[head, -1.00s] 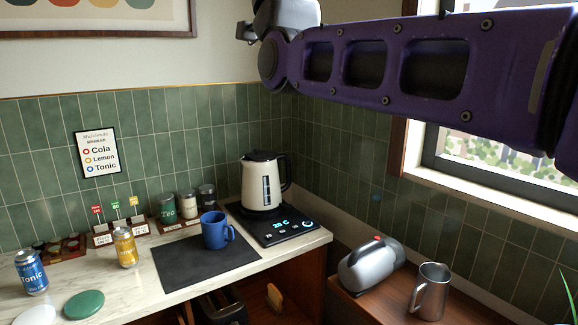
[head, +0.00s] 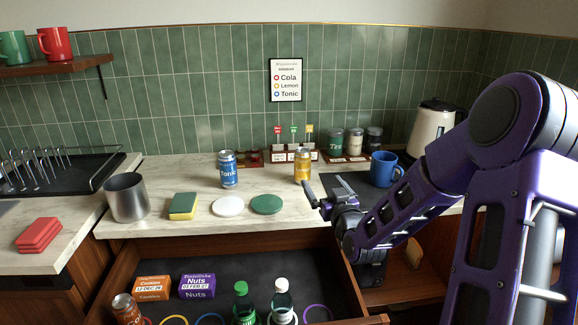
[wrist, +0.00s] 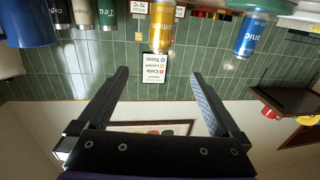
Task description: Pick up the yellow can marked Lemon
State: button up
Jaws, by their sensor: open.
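The yellow can (head: 302,166) stands upright on the marble counter, in front of the small stands by the wall. In the wrist view, which is upside down, the yellow can (wrist: 160,32) hangs at the top middle, lined up between my fingers. Its lettering is partly readable there. My gripper (head: 322,187) is open and empty, just in front and to the right of the can in the head view. In the wrist view my gripper (wrist: 160,76) has its two fingers wide apart. The can is beyond the fingertips, and nothing is between them.
A blue Tonic can (head: 228,169) stands left of the yellow can. A green disc (head: 266,204) and a white disc (head: 228,206) lie in front. A blue mug (head: 383,169) stands right, on a dark mat. Below, an open drawer (head: 262,262) holds bottles and boxes.

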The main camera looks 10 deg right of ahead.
aim_at(305, 158)
jog(key=w, duration=0.5)
jog(key=w+a, duration=0.1)
jog(key=w, duration=0.5)
jog(key=w+a, duration=0.1)
jog(key=w, duration=0.5)
jog(key=shift+w+a+f, duration=0.1)
jog(key=shift+a+f, duration=0.05)
jog(key=shift+c, duration=0.3)
grip_shut()
